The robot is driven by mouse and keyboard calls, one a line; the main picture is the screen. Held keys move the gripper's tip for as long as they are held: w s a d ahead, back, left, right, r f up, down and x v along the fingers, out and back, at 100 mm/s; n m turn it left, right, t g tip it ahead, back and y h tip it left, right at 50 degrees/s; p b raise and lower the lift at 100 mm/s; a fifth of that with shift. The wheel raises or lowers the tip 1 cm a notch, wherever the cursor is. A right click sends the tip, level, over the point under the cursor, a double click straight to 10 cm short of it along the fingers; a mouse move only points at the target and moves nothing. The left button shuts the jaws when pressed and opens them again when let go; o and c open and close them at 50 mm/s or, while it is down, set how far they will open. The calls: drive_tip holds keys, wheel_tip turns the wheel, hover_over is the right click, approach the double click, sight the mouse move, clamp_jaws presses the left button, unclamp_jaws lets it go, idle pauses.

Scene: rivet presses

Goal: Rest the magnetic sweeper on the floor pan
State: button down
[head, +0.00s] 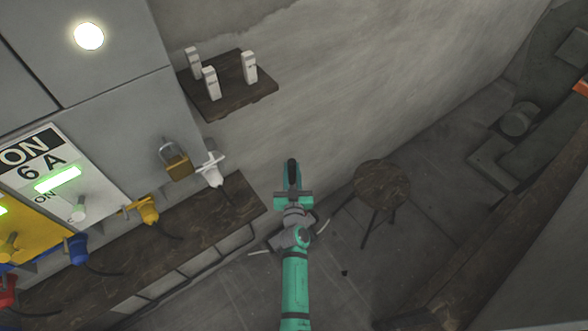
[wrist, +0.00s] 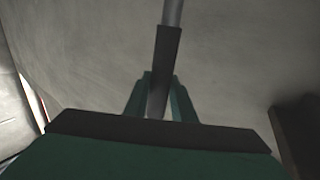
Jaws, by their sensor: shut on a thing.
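My gripper (head: 292,188) is green and reaches up the middle of the head view, in front of the grey wall. In the wrist view my gripper (wrist: 160,98) is shut on a thin rod with a dark grip and a lighter grey shaft, which I take as the magnetic sweeper (wrist: 168,55). The rod points up and away between the fingers. In the head view only a dark end of the sweeper (head: 292,168) shows beyond the fingers; its far end is not visible. I cannot make out the floor pan clearly; a pale-edged shape on the floor is partly hidden behind my arm.
A round dark stool (head: 381,187) stands right of my gripper. A dark bench (head: 165,245) runs along the left, below panels with a padlock (head: 176,162) and coloured plugs. A wall shelf (head: 232,92) holds three white blocks. Floor shows between bench and stool.

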sight(293, 185)
drive_tip(key=shift+d+f, duration=0.35)
drive_tip(key=shift+f, duration=0.1)
drive_tip(key=shift+w+a+f, duration=0.1)
drive_tip(key=shift+f, duration=1.55)
drive_tip(key=shift+w+a+f, duration=0.1)
drive_tip(key=shift+f, duration=1.5)
drive_tip(key=shift+d, duration=0.15)
drive_tip(key=shift+s, duration=0.1)
drive_tip(key=c, duration=1.4)
unclamp_jaws()
drive_tip(key=o, duration=0.4)
drive_tip(key=shift+s+f, duration=0.2)
drive_tip(key=shift+f, duration=0.15)
drive_tip(key=shift+c, duration=0.2)
drive_tip(key=o, duration=1)
drive_tip(key=shift+r, duration=0.1)
drive_tip(key=shift+o, duration=0.2)
drive_tip(key=shift+w, duration=0.1)
